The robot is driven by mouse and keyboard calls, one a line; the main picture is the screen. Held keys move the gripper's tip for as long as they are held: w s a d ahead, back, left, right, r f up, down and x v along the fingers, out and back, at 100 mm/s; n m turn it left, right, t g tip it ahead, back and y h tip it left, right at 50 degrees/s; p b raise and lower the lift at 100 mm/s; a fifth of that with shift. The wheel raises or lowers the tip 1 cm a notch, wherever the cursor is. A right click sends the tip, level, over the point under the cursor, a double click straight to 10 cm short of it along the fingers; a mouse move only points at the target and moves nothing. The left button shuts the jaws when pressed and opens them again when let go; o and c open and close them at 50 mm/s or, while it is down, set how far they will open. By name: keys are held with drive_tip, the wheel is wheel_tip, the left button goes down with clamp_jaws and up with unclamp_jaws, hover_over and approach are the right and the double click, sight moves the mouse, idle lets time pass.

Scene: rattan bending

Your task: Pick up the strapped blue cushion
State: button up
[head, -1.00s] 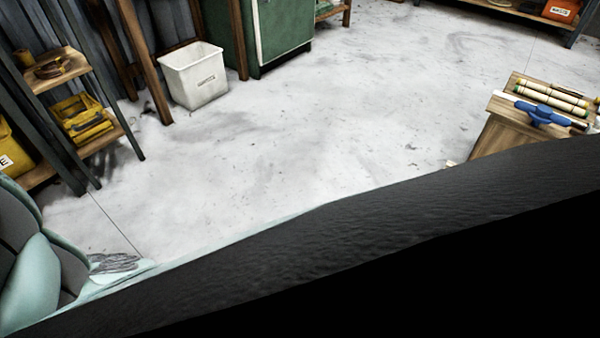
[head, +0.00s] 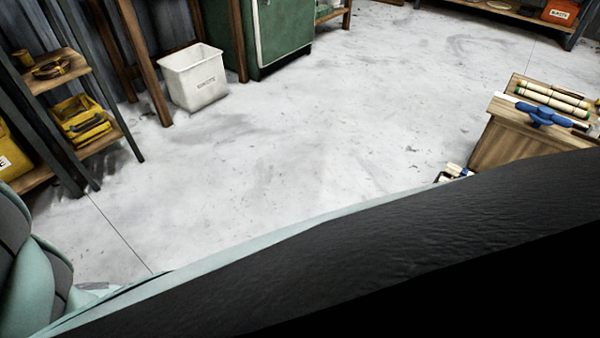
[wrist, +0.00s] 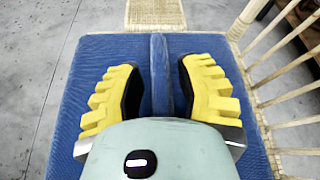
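The blue cushion (wrist: 85,65) fills the middle of the wrist view, on a rattan chair. A raised blue strap (wrist: 159,48) runs up its middle. My gripper (wrist: 157,75) has yellow ribbed fingers, open over the cushion. One finger is on each side of the strap, with a gap visible on both sides. Whether the fingertips touch the cushion I cannot tell. The gripper body hides the cushion's near part. Neither the cushion nor my gripper shows in the head view, where a dark part of my own body covers the lower area.
The rattan chair has a woven piece (wrist: 155,12) beyond the cushion and slats (wrist: 292,122) on the right. In the head view, a wooden cabinet (head: 505,140) carries poles (head: 550,98) and a blue tool (head: 545,114). A white bin (head: 194,80) stands far left. Grey floor (head: 340,110) lies open between.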

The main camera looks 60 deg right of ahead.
clamp_jaws()
idle(0.4)
